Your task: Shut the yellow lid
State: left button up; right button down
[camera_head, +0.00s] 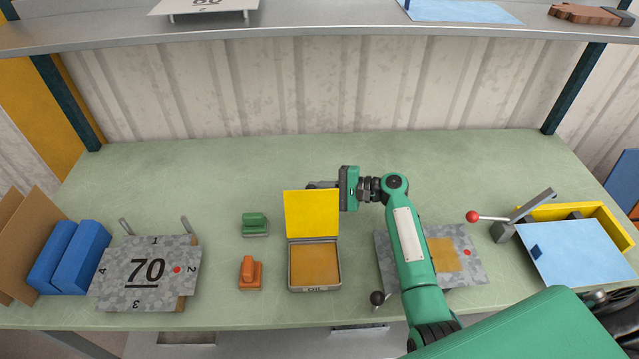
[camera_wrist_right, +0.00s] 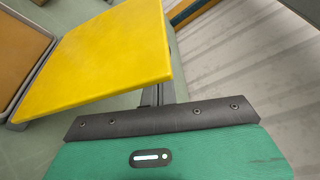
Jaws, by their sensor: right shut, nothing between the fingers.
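The yellow lid (camera_head: 312,214) stands raised at the back edge of a small grey case (camera_head: 315,288) with an orange-brown inside. In the right wrist view the lid (camera_wrist_right: 105,55) fills the upper left, with part of the case (camera_wrist_right: 22,50) at the far left. My right gripper (camera_head: 318,185) is shut and empty, at the upper edge of the lid and partly behind it. In the wrist view its fingers (camera_wrist_right: 153,97) are partly hidden by the lid; I cannot tell whether they touch it. My left gripper is not in view.
A green stamp (camera_head: 255,224) and an orange one (camera_head: 250,273) stand left of the case. A grey plate marked 70 (camera_head: 148,272) and blue blocks lie farther left. Right are a speckled plate (camera_head: 468,262) under my arm and a red-knobbed lever (camera_head: 473,217). A shelf (camera_head: 330,36) runs above.

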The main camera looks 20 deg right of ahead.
aim_at(313, 196)
jog(key=shift+s, duration=0.1)
jog(key=s+r+n+b, duration=0.1)
jog(key=s+b, duration=0.1)
jog(key=s+a+r+n+t+b, duration=0.1)
jog(key=n+b, duration=0.1)
jog(key=b, duration=0.1)
jog(key=s+r+n+y+b, duration=0.1)
jog(key=s+n+b, duration=0.1)
jog(key=shift+s+a+b, duration=0.3)
jog(key=shift+b, duration=0.1)
jog(key=shift+s+r+n+t, duration=0.1)
jog(key=shift+s+n+t, duration=0.05)
jog(key=shift+n+t, duration=0.15)
dwell(0.3)
dwell(0.4)
